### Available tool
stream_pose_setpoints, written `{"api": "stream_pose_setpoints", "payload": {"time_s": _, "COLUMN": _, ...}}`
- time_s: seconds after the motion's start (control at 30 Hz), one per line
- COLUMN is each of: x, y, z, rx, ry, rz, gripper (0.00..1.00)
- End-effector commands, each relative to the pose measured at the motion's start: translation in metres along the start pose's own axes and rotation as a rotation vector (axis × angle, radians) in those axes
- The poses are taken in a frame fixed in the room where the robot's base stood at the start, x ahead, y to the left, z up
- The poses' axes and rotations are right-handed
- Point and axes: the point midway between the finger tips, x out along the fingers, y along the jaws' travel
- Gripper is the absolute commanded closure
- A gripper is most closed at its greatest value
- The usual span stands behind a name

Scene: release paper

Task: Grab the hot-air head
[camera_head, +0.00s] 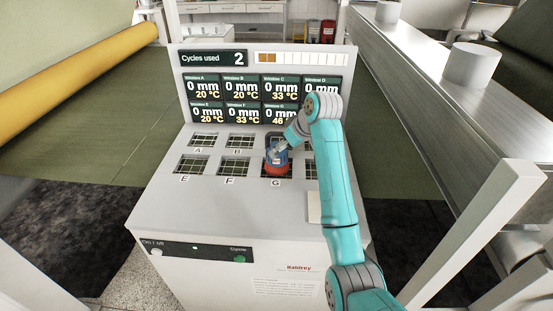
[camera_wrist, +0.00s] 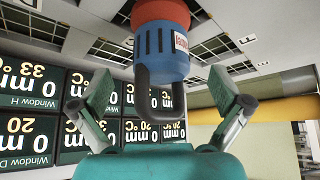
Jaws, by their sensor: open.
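The hot-air head (camera_head: 277,168) is a cylinder with a red-orange base and a blue slotted body. It stands upright over window G on the console's sloped top (camera_head: 224,202). In the wrist view, which looks upside down, the hot-air head (camera_wrist: 161,50) hangs from the top with its dark grey loop handle pointing at my gripper. My gripper (camera_wrist: 163,90) is open, with one pad on each side of the handle and clear gaps between. In the head view my gripper (camera_head: 281,150) is just above the head and partly hides it.
The upright panel (camera_head: 350,75) behind reads 2 cycles used, 0 mm in the readable windows, and 46 °C at G. Grid windows labelled A, B, E and F (camera_head: 235,167) are uncovered. My arm hides the right-hand windows. A metal roller frame (camera_head: 450,110) stands at right.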

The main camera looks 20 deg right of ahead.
Motion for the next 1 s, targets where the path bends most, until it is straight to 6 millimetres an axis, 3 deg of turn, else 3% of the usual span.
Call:
{"api": "stream_pose_setpoints", "payload": {"time_s": 0.3, "x": 0.041, "y": -0.002, "z": -0.005, "rx": -0.001, "ry": -0.001, "rz": -0.001, "gripper": 0.00}}
{"api": "stream_pose_setpoints", "payload": {"time_s": 0.63, "x": 0.046, "y": -0.002, "z": -0.005, "rx": -0.001, "ry": 0.000, "rz": 0.000, "gripper": 0.03}}
{"api": "stream_pose_setpoints", "payload": {"time_s": 1.0, "x": 0.046, "y": -0.002, "z": -0.004, "rx": -0.001, "ry": -0.001, "rz": 0.000, "gripper": 0.95}}
